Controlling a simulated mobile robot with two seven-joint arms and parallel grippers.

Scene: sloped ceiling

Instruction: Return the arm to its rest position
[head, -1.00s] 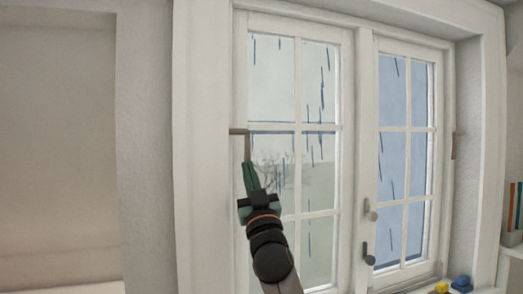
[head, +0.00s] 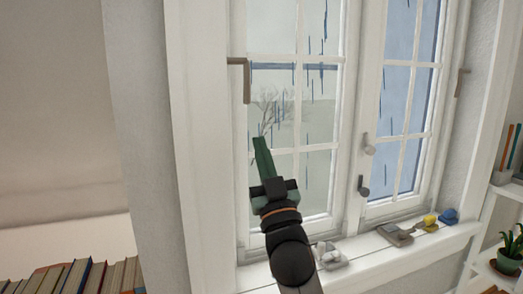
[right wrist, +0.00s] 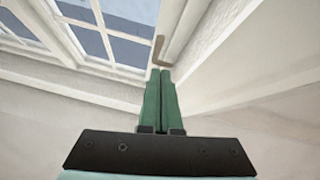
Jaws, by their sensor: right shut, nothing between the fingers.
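My right gripper (head: 264,160) is in front of the left window sash (head: 345,130) in the head view. Its green fingers are shut with nothing between them and point up. The right wrist view also shows the shut fingers (right wrist: 160,82) from behind, with a brown L-shaped bracket (right wrist: 158,52) just beyond the tips in the picture. In the head view that bracket (head: 246,78) is on the left of the window frame, above and apart from the fingertips. My left gripper is not in view.
The sill holds a grey-white object (head: 330,256), a grey block (head: 395,234), a yellow object (head: 430,222) and a blue one (head: 449,215). Two handles (head: 363,186) are on the window's middle. Books (head: 75,278) stand at lower left. A plant (head: 511,250) is on a shelf at right.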

